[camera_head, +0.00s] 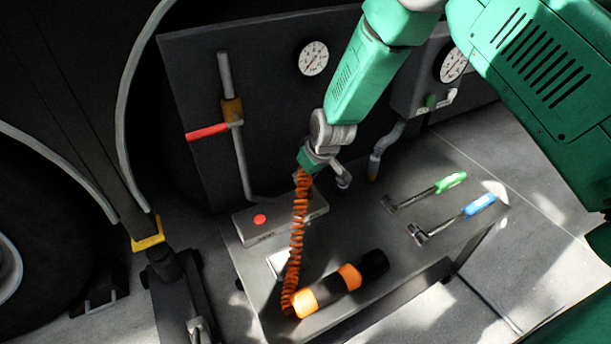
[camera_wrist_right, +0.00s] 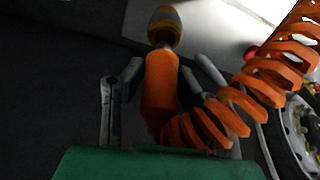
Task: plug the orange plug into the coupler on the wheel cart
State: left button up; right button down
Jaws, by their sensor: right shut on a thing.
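My right gripper (camera_head: 330,165) hangs above the back of the grey bench, in front of the dark panel. In the right wrist view its fingers (camera_wrist_right: 155,95) are shut on the orange plug (camera_wrist_right: 160,85), which has a grey and yellowish tip (camera_wrist_right: 165,28) pointing away from the gripper. The plug's orange coiled hose (camera_head: 297,230) drops from the gripper to the bench; the coil (camera_wrist_right: 265,80) also runs to the upper right in the wrist view. The plug is mostly hidden in the head view. I cannot clearly identify the coupler. My left gripper is out of view.
On the bench (camera_head: 385,308) lie an orange-and-black cylinder (camera_head: 345,285), a green-handled tool (camera_head: 425,192) and a blue-handled tool (camera_head: 450,220). A grey box with a red button (camera_head: 280,222) stands behind. The panel (camera_head: 275,110) carries a red-levered pipe (camera_head: 238,125) and gauges.

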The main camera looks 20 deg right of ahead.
jog(key=shift+f+b, duration=0.6)
jog(key=shift+f, duration=0.85)
jog(key=c, duration=1.1)
grip_release()
jog(key=shift+r, duration=0.1)
jog(key=shift+c, duration=0.2)
jog(key=shift+r, duration=0.25)
jog(key=v, duration=1.1)
jog(key=s+f+m+g+p, duration=0.1)
jog(key=s+f+p, duration=0.1)
jog(key=s+f, duration=0.5)
jog(key=s+f+g+p, duration=0.1)
jog(key=s+f+p, duration=0.15)
jog(key=s, duration=0.75)
jog(key=s+d+f+m+g+h+p, duration=0.1)
jog(key=s+f, duration=0.1)
jog(key=s, duration=1.5)
jog(key=shift+s+d+g+p, duration=0.3)
jog(key=shift+s+d+p, duration=0.05)
